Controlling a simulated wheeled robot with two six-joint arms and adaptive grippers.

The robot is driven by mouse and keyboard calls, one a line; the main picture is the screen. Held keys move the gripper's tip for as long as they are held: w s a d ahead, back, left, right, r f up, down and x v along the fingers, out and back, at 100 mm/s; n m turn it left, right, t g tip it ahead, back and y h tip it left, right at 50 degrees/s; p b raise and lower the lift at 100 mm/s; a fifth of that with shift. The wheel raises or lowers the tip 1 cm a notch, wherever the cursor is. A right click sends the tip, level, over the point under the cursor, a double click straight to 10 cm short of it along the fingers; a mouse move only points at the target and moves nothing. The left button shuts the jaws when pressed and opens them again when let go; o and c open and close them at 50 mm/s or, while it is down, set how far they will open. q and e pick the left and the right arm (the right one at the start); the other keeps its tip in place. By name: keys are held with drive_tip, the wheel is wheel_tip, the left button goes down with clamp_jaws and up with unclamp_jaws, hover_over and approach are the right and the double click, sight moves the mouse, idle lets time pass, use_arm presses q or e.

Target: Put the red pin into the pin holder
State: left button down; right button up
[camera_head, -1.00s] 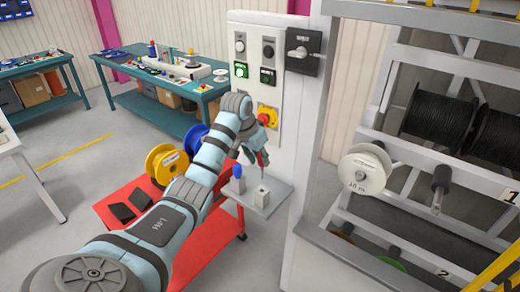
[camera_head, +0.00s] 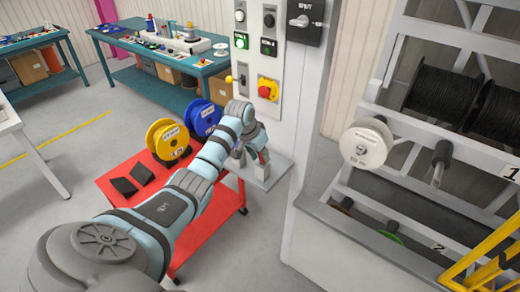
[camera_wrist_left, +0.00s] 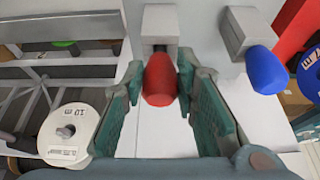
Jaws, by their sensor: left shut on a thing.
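My left gripper (camera_head: 258,146) is over the small light shelf on the machine's side. In the left wrist view its two green-padded fingers (camera_wrist_left: 160,100) are shut on the red pin (camera_wrist_left: 160,80). The red pin's far end meets a grey metal pin holder (camera_wrist_left: 160,28); I cannot tell how deep it sits in it. The same holder shows as a small block below the gripper in the head view (camera_head: 264,158). A blue pin (camera_wrist_left: 266,70) stands in a second grey block (camera_wrist_left: 245,28) beside it. My right gripper is not in view.
The control panel (camera_head: 256,50) rises behind the shelf (camera_head: 272,176). A red cart (camera_head: 205,228) with a yellow reel (camera_head: 168,140) and a blue reel (camera_head: 203,117) is at its left. A rack with a white reel (camera_head: 365,145) stands at the right.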

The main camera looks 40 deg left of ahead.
use_arm(q)
drive_tip(key=shift+f, duration=0.3)
drive_tip(key=c, duration=1.2)
unclamp_jaws()
drive_tip(key=shift+w, duration=0.1)
drive_tip(key=v, duration=1.2)
